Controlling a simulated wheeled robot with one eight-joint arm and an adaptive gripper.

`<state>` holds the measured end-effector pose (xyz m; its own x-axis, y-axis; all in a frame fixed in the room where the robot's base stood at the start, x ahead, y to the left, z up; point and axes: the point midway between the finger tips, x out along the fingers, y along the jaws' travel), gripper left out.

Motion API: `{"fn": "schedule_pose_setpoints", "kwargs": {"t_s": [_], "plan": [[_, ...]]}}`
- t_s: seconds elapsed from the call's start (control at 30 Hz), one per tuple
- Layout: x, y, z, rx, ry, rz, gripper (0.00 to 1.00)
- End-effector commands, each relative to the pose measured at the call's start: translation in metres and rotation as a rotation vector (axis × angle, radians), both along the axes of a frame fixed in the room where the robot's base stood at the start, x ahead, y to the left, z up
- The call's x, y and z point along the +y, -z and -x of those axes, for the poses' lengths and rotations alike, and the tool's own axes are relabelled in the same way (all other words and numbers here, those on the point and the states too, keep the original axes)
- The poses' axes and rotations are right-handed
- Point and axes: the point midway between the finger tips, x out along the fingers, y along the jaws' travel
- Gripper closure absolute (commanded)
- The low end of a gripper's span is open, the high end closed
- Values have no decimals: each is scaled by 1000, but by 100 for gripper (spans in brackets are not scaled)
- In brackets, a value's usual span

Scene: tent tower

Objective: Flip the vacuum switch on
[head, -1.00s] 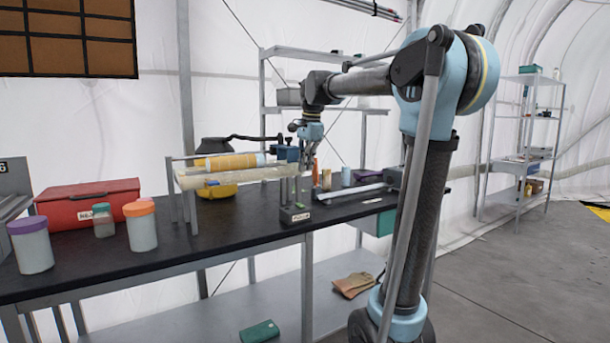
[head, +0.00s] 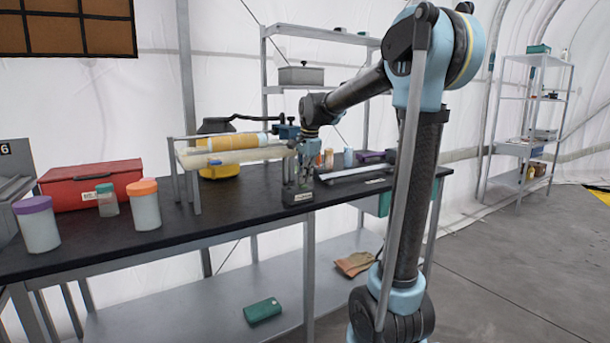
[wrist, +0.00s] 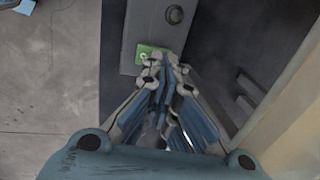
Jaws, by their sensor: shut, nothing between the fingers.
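A small dark box with a pale label (head: 301,197) stands near the front edge of the black bench, with an upright post at its back. I cannot make out which part is the vacuum switch. My gripper (head: 304,178) points down just over this box, its fingers together and empty. In the wrist view my gripper (wrist: 165,72) reaches over a grey plate with a round dark knob (wrist: 175,14) and a small green patch with a pale mark (wrist: 147,51). The fingertips overlap the green patch; whether they touch it is unclear.
A rack with a yellow roll (head: 236,141) stands just left of my gripper. A red box (head: 92,186), an orange-lidded jar (head: 143,205) and a purple-lidded jar (head: 37,225) are farther left. Small bottles (head: 348,156) stand to the right. The bench front is clear.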

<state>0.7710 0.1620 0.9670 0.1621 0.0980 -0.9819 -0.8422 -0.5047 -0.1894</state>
Motion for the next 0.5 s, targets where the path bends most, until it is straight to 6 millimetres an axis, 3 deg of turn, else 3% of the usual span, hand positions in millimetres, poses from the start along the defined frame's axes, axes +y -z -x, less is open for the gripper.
{"fn": "schedule_pose_setpoints", "kwargs": {"t_s": [0.5], "plan": [[2, 5, -3, 57, 0, 34, 100]]}}
